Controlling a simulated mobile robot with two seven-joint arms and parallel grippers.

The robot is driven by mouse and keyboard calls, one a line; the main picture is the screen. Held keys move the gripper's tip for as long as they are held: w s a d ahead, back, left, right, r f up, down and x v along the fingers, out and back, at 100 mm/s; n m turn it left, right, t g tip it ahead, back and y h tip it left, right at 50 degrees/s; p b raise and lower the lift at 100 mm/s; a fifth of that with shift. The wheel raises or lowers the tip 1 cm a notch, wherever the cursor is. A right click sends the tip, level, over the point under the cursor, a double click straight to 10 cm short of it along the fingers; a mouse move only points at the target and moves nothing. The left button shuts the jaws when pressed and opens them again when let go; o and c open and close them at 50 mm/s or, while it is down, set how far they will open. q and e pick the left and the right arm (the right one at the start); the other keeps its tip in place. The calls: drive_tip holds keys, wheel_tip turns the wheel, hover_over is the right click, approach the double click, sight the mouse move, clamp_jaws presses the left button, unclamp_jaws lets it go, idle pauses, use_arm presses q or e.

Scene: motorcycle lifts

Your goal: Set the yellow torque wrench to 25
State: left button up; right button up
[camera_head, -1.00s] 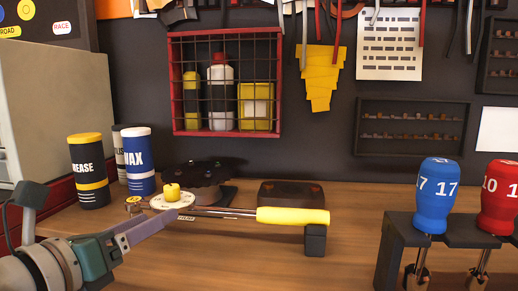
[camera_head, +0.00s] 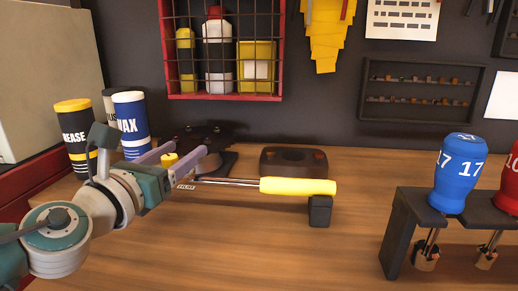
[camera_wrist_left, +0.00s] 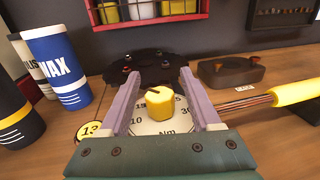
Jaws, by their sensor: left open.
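The yellow torque wrench lies on the workbench, its yellow handle (camera_head: 298,186) resting on a black stand at the right. Its white dial (camera_wrist_left: 152,112) has numbers, of which 10, 15 and 30 can be made out, and the letters Nm. A yellow knob (camera_wrist_left: 160,103) with a dark pointer mark sits in the dial's middle. My left gripper (camera_wrist_left: 162,88) is open, with one finger on each side of the knob; I cannot tell whether they touch it. In the head view the fingers (camera_head: 180,153) largely hide the dial. My right gripper is not in view.
A dark round part (camera_head: 212,145) and a dark block (camera_head: 293,161) lie behind the wrench. A rack with blue (camera_head: 458,172) and red handles stands at the right. The front bench is clear.

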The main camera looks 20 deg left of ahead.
use_arm(q)
drive_tip(key=shift+w, duration=0.3)
clamp_jaws()
idle(0.4)
